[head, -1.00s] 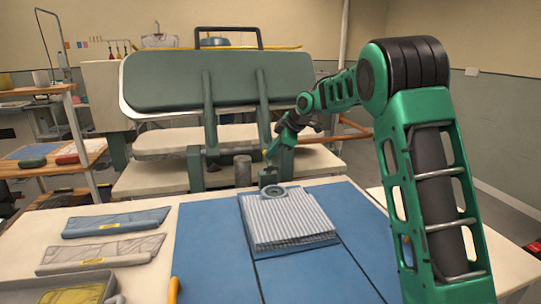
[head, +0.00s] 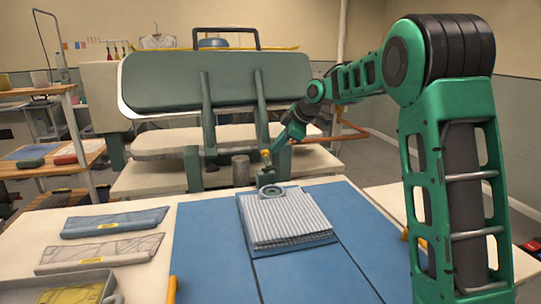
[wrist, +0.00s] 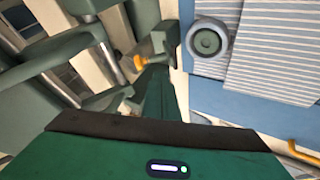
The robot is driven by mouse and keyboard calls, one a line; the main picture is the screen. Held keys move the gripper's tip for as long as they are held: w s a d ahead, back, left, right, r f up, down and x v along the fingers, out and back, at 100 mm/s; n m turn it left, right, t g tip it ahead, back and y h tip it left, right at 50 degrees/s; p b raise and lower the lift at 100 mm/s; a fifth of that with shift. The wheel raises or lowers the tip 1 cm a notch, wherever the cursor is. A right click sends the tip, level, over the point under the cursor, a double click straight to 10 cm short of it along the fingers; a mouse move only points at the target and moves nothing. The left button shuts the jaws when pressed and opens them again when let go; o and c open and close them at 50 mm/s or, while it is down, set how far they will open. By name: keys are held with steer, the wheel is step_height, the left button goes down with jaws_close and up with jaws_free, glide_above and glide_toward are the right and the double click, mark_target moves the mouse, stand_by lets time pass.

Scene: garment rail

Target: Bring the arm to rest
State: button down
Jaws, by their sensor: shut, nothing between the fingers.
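My green arm reaches in from the right in the head view. Its end, my gripper (head: 277,147), points down near the back edge of the blue work mat (head: 206,245). The gripper is shut and empty. In the wrist view the narrow green part of my gripper (wrist: 160,92) points away from the camera. It looks close to a dark post with a yellow knob (wrist: 140,62); I cannot tell whether they touch.
A large green press (head: 215,82) stands behind. The mat's front is bare.

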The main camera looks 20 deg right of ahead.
steer(key=s+d+r+m+g+h, duration=0.1)
steer(key=s+d+m, duration=0.2)
steer(key=s+d, duration=0.3)
steer(key=s+d+r+m+h, duration=0.1)
steer(key=s+d+m, duration=0.2)
steer(key=s, duration=0.5)
steer(key=s+d+f+m+g, duration=0.1)
steer(key=s+f+m, duration=0.3)
steer(key=s, duration=0.9)
steer(key=s+d+f+m+g+h, duration=0.1)
steer(key=s+m, duration=0.5)
steer(key=s, duration=0.7)
steer(key=s+d+f+m+g+h, duration=0.1)
steer(key=s+d+f+m+g, duration=0.2)
steer(key=s+f, duration=0.5)
steer(key=s+d+m, duration=0.1)
steer(key=s+m, duration=0.1)
steer(key=s, duration=0.4)
steer(key=shift+d+m, duration=0.2)
steer(key=shift+m, duration=0.2)
